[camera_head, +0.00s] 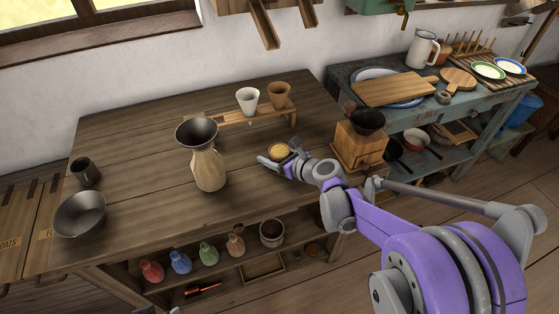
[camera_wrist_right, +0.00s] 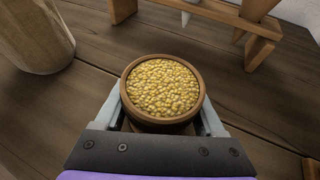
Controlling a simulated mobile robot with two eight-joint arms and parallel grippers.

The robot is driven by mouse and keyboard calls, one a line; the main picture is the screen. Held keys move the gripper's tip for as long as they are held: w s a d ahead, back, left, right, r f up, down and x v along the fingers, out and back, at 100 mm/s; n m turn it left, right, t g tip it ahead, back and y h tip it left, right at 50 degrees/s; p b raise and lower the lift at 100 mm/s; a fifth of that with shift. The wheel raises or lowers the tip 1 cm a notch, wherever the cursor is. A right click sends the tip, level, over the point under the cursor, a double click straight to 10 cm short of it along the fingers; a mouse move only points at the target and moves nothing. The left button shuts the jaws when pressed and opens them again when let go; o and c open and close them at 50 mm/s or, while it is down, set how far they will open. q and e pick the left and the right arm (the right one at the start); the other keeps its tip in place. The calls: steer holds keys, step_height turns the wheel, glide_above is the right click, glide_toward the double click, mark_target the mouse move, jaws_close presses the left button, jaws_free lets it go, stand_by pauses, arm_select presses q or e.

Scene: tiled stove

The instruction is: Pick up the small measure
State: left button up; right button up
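The small measure appears to be the round brown cup (camera_head: 279,151) filled with yellow grain, on the right half of the wooden table. It also shows in the right wrist view (camera_wrist_right: 163,122), upright and full. My right gripper (camera_head: 277,155) is around it, one finger on each side close against its wall. It also shows in the right wrist view (camera_wrist_right: 163,108). I cannot tell whether the fingers press on it or whether it stands clear of the table. My left gripper is not in view.
A jug with a dark funnel (camera_head: 209,168) stands left of the cup. A small wooden rack (camera_head: 238,117) holding a white and a brown cone is behind it. A wooden grinder (camera_head: 358,146) stands to the right. A metal bowl (camera_head: 80,214) and dark mug (camera_head: 85,171) are far left.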

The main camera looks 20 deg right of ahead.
mark_target(271, 155)
steer(key=c, duration=0.8)
step_height(271, 155, up, 9)
steer(key=shift+f+p, duration=0.1)
steer(key=shift+p, duration=0.95)
steer(key=shift+m+h, duration=0.4)
steer(key=f, duration=0.2)
steer(key=s+f, duration=0.1)
steer(key=f, duration=0.1)
steer(key=a+f, duration=0.1)
steer(key=f, duration=0.1)
steer(key=shift+s+a, duration=0.1)
steer(key=shift+s, duration=0.25)
steer(key=shift+s+f, duration=0.1)
steer(key=shift+f, duration=0.1)
